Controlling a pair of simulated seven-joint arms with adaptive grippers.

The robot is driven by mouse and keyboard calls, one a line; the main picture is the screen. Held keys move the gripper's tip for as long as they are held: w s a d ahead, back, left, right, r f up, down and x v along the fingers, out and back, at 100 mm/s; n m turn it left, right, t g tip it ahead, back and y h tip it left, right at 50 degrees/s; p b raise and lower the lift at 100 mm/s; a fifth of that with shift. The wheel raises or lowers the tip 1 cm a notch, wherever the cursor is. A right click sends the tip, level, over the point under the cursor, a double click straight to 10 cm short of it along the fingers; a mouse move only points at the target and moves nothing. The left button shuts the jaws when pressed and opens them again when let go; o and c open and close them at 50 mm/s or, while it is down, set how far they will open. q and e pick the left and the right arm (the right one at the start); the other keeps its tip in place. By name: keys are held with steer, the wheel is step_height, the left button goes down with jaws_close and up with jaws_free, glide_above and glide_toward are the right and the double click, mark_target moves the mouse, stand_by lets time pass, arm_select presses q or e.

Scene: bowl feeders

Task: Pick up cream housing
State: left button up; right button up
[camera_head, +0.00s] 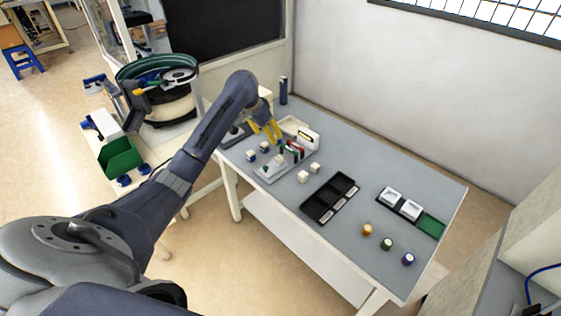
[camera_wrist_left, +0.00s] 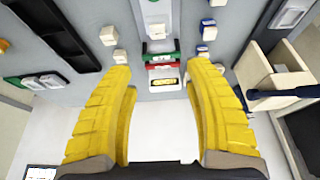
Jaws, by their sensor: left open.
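Two small cream cube-shaped housings (camera_head: 303,176) (camera_head: 315,167) sit on the grey table (camera_head: 350,235) beside the fixture plate. They also show in the left wrist view, one farther out (camera_wrist_left: 109,36) and one near the left fingertip (camera_wrist_left: 120,56). My left gripper (camera_head: 265,130) has yellow fingers and is above the table's far end. In the left wrist view the left gripper (camera_wrist_left: 160,66) is open and empty, with the fixture's green and red parts (camera_wrist_left: 160,57) between its fingers' line of view. My right gripper is not in view.
A black compartment tray (camera_head: 318,208) and a tray with white parts (camera_head: 430,225) lie nearer the table's right end. Orange, green and blue round parts (camera_head: 387,243) stand at the front. White-and-blue pieces (camera_wrist_left: 208,30) and a cream bin (camera_wrist_left: 250,70) are close to the gripper.

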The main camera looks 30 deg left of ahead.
mark_target(279, 160)
arm_select(q)
steer(key=x, duration=1.6)
steer(key=shift+d+f, duration=0.2)
steer(key=shift+f, duration=0.2)
jaws_close()
